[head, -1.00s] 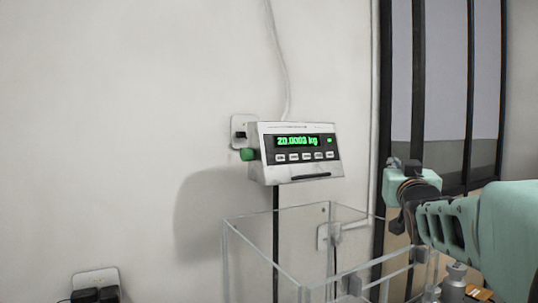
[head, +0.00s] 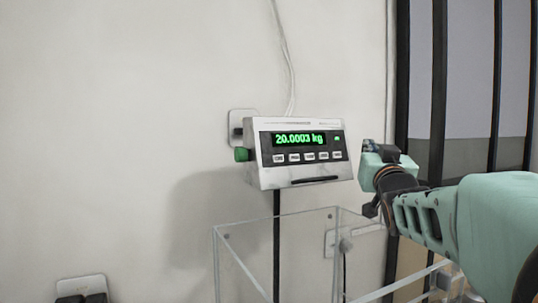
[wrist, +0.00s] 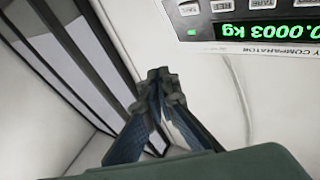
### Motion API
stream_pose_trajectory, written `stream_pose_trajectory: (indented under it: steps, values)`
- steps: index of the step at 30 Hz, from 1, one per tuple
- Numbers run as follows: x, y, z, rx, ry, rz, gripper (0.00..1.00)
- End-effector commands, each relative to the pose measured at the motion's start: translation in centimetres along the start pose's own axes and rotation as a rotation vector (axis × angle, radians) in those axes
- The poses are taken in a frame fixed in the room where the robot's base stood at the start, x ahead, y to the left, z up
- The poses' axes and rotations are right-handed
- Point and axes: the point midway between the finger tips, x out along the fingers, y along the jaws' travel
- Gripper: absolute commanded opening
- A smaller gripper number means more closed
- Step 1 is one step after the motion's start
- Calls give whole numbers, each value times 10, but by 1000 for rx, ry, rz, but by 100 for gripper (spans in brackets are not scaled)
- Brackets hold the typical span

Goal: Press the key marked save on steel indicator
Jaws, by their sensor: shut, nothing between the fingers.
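The steel indicator (head: 300,178) is a pale metal box on a dark post in front of the wall. Its green display (head: 299,139) reads 20.0003 kg. In the wrist view the shut fingertips (wrist: 163,75) point toward the wall, and part of the indicator (wrist: 262,38) shows upside down at the upper right.
A clear-walled box (head: 275,222) stands below the indicator. A green knob (head: 242,154) sticks out on the indicator's left side. A dark-framed window (head: 465,90) is at the right. A white cable (head: 283,60) hangs on the wall above.

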Motion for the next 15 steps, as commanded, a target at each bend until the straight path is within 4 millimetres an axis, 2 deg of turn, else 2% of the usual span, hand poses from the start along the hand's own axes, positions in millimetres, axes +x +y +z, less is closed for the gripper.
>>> stream_pose_trajectory:
  steps: [9, 15]
  values:
    - [1, 0, 1, 0, 0, 0, 0]
    - [13, -9, 9, 2, -1, -1, 0]
